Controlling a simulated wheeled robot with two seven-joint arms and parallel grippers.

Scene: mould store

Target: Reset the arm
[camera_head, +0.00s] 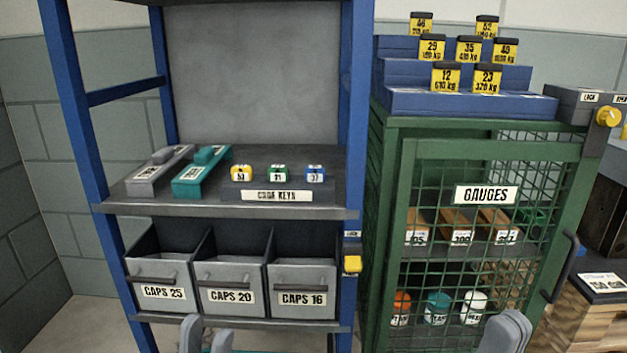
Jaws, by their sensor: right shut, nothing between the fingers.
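My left gripper (206,336) shows at the bottom edge, in front of the caps bins. Its two grey fingertips stand apart, with a gap between them. A sliver of teal shows low behind it, too little to identify. My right gripper (506,332) is at the bottom right, in front of the green mesh cabinet (403,200). Its fingers are together and nothing shows between them. Both arms are mostly below the picture.
A blue-framed rack (73,130) holds grey and teal bars, three coloured tags and bins marked CAPS 25 (163,293), CAPS 20 (232,296) and CAPS 16 (303,299). The GAUGES door looks closed; its handle (563,268) sticks out. Blue steps (470,103) with yellow tags stand on top.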

